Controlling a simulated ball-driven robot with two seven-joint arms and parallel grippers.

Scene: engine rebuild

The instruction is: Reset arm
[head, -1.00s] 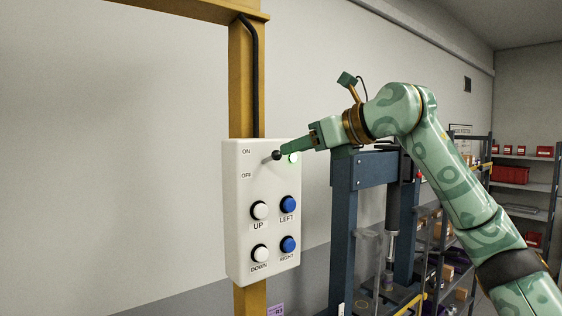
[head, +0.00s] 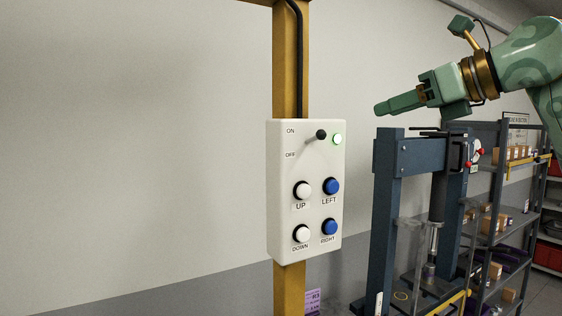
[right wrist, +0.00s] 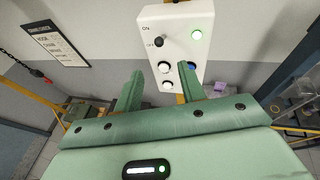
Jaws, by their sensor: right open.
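My right gripper (head: 380,108) is up at the right in the head view, to the right of the white control box and apart from it. In the right wrist view its two green fingers (right wrist: 160,85) stand apart with nothing between them. The control box (head: 285,225) hangs on a yellow post and also shows in the right wrist view (right wrist: 185,20). Its lever (head: 316,136) points toward the ON side, and a green light (head: 337,139) beside it is lit. My left gripper is in neither view.
Below the lever are white UP and DOWN buttons (head: 302,190) and blue LEFT and RIGHT buttons (head: 331,186). A blue press frame (head: 388,190) stands right of the box, under my right arm. Shelves with boxes (head: 515,215) stand behind it. The left side shows bare wall.

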